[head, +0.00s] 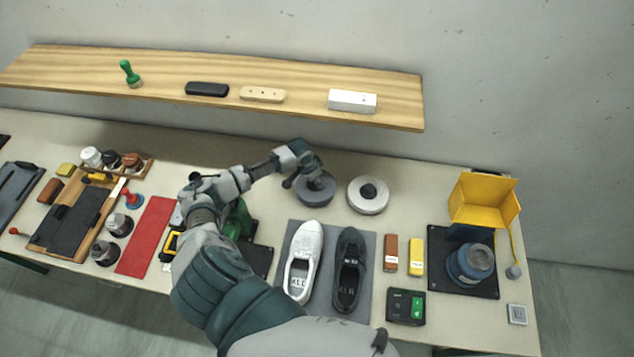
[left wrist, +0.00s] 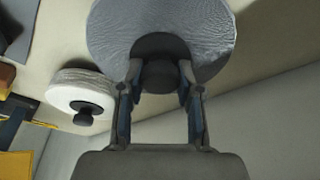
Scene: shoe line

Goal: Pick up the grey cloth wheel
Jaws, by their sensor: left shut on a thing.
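The grey cloth wheel (head: 315,191) is a round disc with a dark hub, at the back of the bench in the head view. It fills the top of the left wrist view (left wrist: 112,30). My left gripper (head: 302,168) is over it, with its fingers (left wrist: 160,88) shut on the dark hub from both sides. I cannot tell whether the wheel touches the bench. My right gripper is not in view.
A white wheel (head: 368,196) with a dark hub stands just right of the grey one. White and black shoes (head: 303,262) lie on a grey mat (head: 325,236) in front. A wooden shelf (head: 300,107) runs along the wall behind. A yellow guard (head: 484,200) stands at right.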

